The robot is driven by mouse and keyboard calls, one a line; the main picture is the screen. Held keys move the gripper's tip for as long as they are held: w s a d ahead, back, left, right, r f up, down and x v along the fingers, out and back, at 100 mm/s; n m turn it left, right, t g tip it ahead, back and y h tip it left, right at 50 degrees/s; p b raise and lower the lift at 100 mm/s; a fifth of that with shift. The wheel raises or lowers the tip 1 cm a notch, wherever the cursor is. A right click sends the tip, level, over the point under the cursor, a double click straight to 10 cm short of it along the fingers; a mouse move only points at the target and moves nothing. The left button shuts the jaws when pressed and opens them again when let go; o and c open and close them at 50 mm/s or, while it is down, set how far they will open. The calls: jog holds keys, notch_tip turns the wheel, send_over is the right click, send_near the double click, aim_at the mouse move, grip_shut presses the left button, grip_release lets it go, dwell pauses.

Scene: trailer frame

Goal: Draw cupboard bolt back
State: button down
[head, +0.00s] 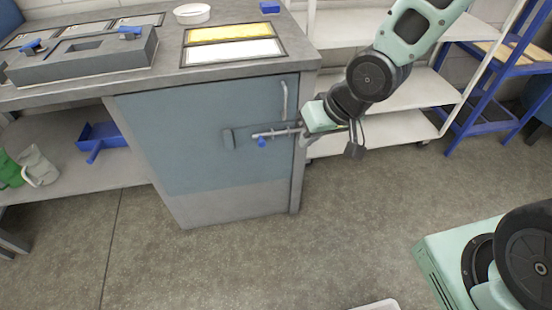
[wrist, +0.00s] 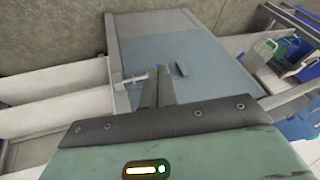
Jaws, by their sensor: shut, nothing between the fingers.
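The cupboard (head: 215,125) has a blue-grey door, and its bolt (head: 275,133) lies across the door's right edge in the head view. A small blue knob (head: 262,142) hangs from the bolt.
A vertical handle (head: 284,100) stands out from the door above the bolt. White shelves (head: 400,95) stand close on the right behind my arm. The worktop (head: 165,75) overhangs the door and carries a grey fixture block (head: 85,68).

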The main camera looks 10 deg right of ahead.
jog(key=w+d+f+m+t+y+b, duration=0.3)
jog(key=w+f+m+t+b, duration=0.1)
jog(key=f+b, duration=0.4)
jog(key=w+d+f+m+t+y+b, duration=0.4)
jog(key=w+f+m+b, duration=0.3)
jog(key=f+b, duration=0.2)
jog(key=shift+d+f+t, duration=0.15)
jog(key=shift+f+t, duration=0.25)
jog(key=shift+f, duration=0.4)
jog(key=s+a+b+x, duration=0.2)
jog(key=b+x, duration=0.2)
jog(key=x, duration=0.8)
jog(key=shift+w+a, duration=0.25)
jog(key=shift+a, duration=0.15)
jog(key=shift+f, duration=0.1)
